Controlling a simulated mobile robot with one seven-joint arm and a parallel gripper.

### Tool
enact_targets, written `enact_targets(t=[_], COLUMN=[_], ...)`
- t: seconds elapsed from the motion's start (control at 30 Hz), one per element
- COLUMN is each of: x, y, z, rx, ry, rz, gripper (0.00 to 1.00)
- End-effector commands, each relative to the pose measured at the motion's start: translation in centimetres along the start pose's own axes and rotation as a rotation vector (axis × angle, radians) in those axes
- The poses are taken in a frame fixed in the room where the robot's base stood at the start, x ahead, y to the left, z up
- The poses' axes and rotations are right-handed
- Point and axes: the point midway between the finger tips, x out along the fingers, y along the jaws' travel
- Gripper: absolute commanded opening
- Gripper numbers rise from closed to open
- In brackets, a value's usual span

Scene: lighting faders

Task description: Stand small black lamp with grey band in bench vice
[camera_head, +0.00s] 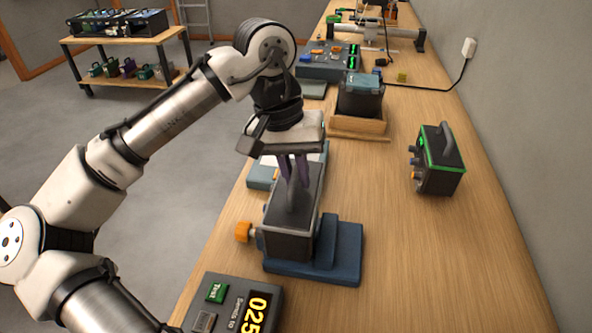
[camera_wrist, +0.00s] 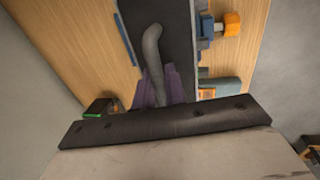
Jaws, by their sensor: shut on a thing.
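A small dark lamp (camera_head: 289,240) with a box body, greyish top face and curved handle is at the blue bench vice (camera_head: 346,252). My gripper (camera_head: 295,170) is above it, its purple fingers shut on the handle. The vice has an orange knob (camera_head: 243,232) on its left. The lamp looks about upright and overlaps the vice; I cannot tell whether it rests there or hangs just above. In the wrist view, the handle (camera_wrist: 153,45) runs up from between the fingers (camera_wrist: 165,85), over the dark body. The vice's orange knob (camera_wrist: 232,24) shows at right. The lamp's lower part is partly hidden.
A green-banded lamp (camera_head: 438,168) stands on the bench to the right. A dark unit (camera_head: 360,98) sits in a wooden tray (camera_head: 358,125) behind. A timer box (camera_head: 235,300) stands at the front left. A console (camera_head: 328,62) is farther back. The right front bench is clear.

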Motion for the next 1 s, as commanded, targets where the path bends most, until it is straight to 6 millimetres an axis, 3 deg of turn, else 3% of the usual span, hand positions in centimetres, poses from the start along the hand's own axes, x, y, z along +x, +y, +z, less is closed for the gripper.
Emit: enact_targets(t=[1.0], x=[1.0], y=[-0.2], z=[0.0], rx=[0.001], ry=[0.003], rz=[0.002], gripper=[0.00])
